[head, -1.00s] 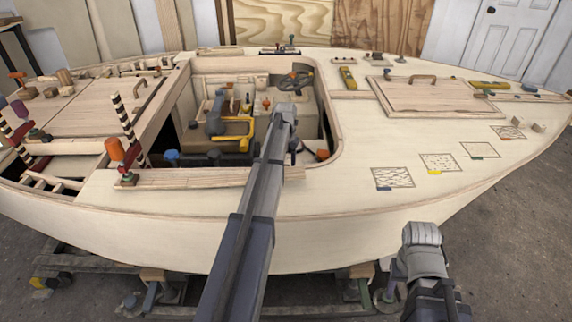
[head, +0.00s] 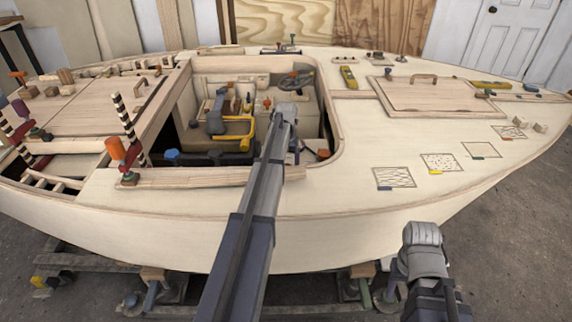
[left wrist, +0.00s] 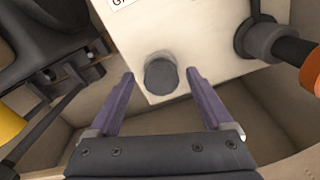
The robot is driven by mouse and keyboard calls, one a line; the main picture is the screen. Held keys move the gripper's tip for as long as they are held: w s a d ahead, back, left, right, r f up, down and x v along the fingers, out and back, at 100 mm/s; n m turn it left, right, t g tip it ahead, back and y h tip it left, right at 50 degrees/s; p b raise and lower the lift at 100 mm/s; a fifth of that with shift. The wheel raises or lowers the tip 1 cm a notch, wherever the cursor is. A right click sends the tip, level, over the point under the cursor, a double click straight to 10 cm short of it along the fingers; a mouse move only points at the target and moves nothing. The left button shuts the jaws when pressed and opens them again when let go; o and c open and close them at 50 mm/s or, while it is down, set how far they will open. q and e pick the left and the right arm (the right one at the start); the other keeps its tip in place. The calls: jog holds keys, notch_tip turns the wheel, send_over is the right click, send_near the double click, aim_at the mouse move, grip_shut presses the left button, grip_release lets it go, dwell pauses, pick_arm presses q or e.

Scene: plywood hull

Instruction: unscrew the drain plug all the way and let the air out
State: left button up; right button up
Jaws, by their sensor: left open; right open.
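The drain plug appears as a dark grey round cap (left wrist: 160,76) on the lower part of a white box (left wrist: 185,25) in the left wrist view. My left gripper (left wrist: 160,78) is open, with one purple finger on each side of the cap. Gaps show between the fingers and the cap. In the head view my left arm reaches down into the cockpit, and its wrist hides the plug and the fingers. My right gripper (head: 424,240) is low at the right in the head view, in front of the hull and away from the plug; its fingertips are hard to make out.
Dark machinery (left wrist: 50,60) with a yellow part lies at left. The cockpit coaming (head: 190,177) runs beneath my left arm.

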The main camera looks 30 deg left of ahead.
pick_arm(q)
notch_tip(320, 180, up, 8)
jog(key=p, duration=0.7)
jog(key=shift+p, duration=0.4)
jog(key=shift+f, duration=0.1)
